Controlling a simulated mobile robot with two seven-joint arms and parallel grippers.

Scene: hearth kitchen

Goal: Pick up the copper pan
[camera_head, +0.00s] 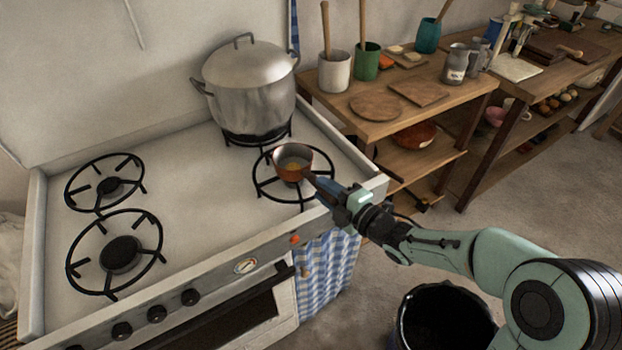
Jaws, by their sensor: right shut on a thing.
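My right gripper (327,186) comes in from the right and is shut on the pan's handle side, with the handle mostly hidden by the jaws. My left gripper is not in view.
A large lidded metal pot (250,90) stands on the back right burner. The left burners (120,252) are empty. A wooden shelf table (440,100) with utensil cups and boards stands right of the stove. A dark bin (445,318) is below my right arm.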

